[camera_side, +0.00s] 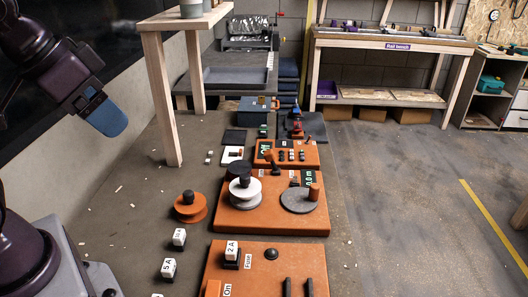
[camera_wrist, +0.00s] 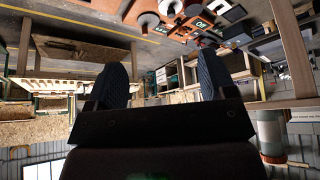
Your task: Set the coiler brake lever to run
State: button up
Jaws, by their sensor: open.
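My gripper (camera_side: 103,112) is raised at the upper left in the side view, well away from the orange panels and touching nothing. In the wrist view its two dark blue fingers (camera_wrist: 162,85) stand wide apart with nothing between them. An orange coiler-like panel (camera_side: 270,222) carries a white spool (camera_side: 245,190) with a dark top, and a grey disc (camera_side: 298,203) with a brown-orange post. Behind it is a smaller orange panel (camera_side: 308,158) with a dark-knobbed stick (camera_side: 271,158) and small dark parts. I cannot tell which part is the brake lever or read its setting.
A front orange panel (camera_side: 262,252) has a block marked "2 A" and dark posts. A loose orange spool (camera_side: 190,207) and marked blocks (camera_side: 168,268) lie to the left. Open floor lies right.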

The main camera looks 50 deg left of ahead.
jog(key=a+f+g, duration=0.1)
jog(key=w+f+n, duration=0.1)
jog(key=w+a+f+n+g, duration=0.1)
jog(key=f, duration=0.1)
jog(key=shift+w+a+g, duration=0.2)
jog(key=shift+a+g, duration=0.1)
jog(key=shift+a, duration=0.05)
grip_shut()
jog(key=w+a+f+n+t+h, duration=0.2)
jog(key=w+a+f+n+h, duration=0.3)
jog(key=w+f+n, duration=0.6)
jog(key=w+a+f+n+t+h, duration=0.2)
jog(key=w+a+f+n+h, duration=0.35)
jog(key=w+f+n, duration=0.5)
jog(key=w+n, duration=0.1)
jog(key=w+a+r+n+t, duration=0.1)
jog(key=w+a+r+n+t+y, duration=0.1)
jog(key=shift+w+n, duration=0.25)
jog(key=shift+w, duration=0.15)
